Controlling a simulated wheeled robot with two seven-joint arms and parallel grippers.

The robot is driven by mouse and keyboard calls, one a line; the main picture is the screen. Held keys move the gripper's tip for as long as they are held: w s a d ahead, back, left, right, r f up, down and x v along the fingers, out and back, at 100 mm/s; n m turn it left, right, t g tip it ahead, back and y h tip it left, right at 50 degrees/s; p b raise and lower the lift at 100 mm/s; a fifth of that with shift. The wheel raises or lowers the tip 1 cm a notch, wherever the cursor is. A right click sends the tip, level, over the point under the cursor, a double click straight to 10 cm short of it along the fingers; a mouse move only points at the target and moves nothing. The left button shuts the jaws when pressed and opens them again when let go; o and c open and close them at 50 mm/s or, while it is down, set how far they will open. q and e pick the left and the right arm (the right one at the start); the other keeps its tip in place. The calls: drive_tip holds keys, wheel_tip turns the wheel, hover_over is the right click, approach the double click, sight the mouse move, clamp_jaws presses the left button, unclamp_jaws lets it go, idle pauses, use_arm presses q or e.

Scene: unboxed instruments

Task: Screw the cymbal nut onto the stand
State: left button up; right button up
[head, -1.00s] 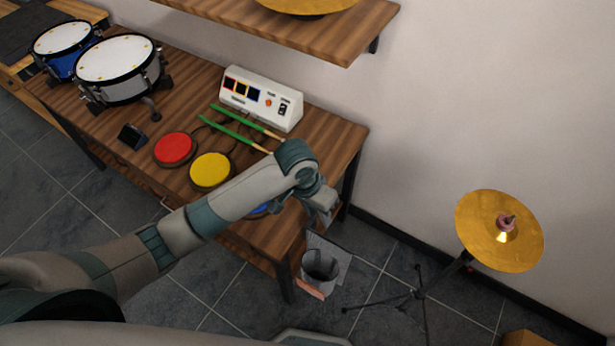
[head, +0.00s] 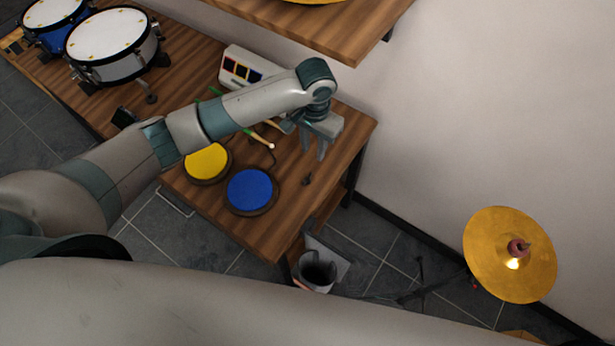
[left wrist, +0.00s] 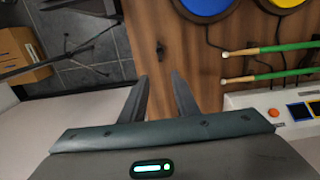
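A small dark piece that looks like the cymbal nut (head: 307,179) lies on the wooden table near its right end. It also shows in the left wrist view (left wrist: 160,47), ahead of the fingers. My left gripper (head: 313,155) is open and empty above the table, just behind the nut in the head view; its two fingers (left wrist: 160,85) are spread apart in the wrist view. The gold cymbal (head: 490,262) sits tilted on its stand at the right, with a reddish piece (head: 517,248) at its centre. The stand's legs (head: 410,296) are partly hidden. My right gripper is not in view.
The table (head: 290,215) carries a blue pad (head: 250,190), a yellow pad (head: 206,162), green drumsticks (left wrist: 270,48), a white control box (head: 240,65) and drums (head: 110,45). A shelf (head: 300,28) overhangs behind. A bin (head: 318,268) stands below the table's end.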

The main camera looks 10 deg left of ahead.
use_arm(q)
drive_tip(key=shift+f, duration=0.1)
drive_tip(key=p, duration=0.2)
hover_over(311, 173)
drive_tip(key=f, duration=0.5)
drive_tip(key=shift+w+d+f, duration=0.2)
drive_tip(key=shift+f, duration=0.6)
drive_tip(key=shift+f, duration=0.1)
drive_tip(key=shift+s+a+f+p, duration=0.1)
drive_tip(key=shift+f+p, duration=0.35)
drive_tip(key=shift+f, duration=0.1)
wheel_tip(311, 173, down, 3)
drive_tip(key=shift+r+p, duration=0.1)
drive_tip(key=shift+p, duration=0.4)
drive_tip(key=shift+f, duration=0.55)
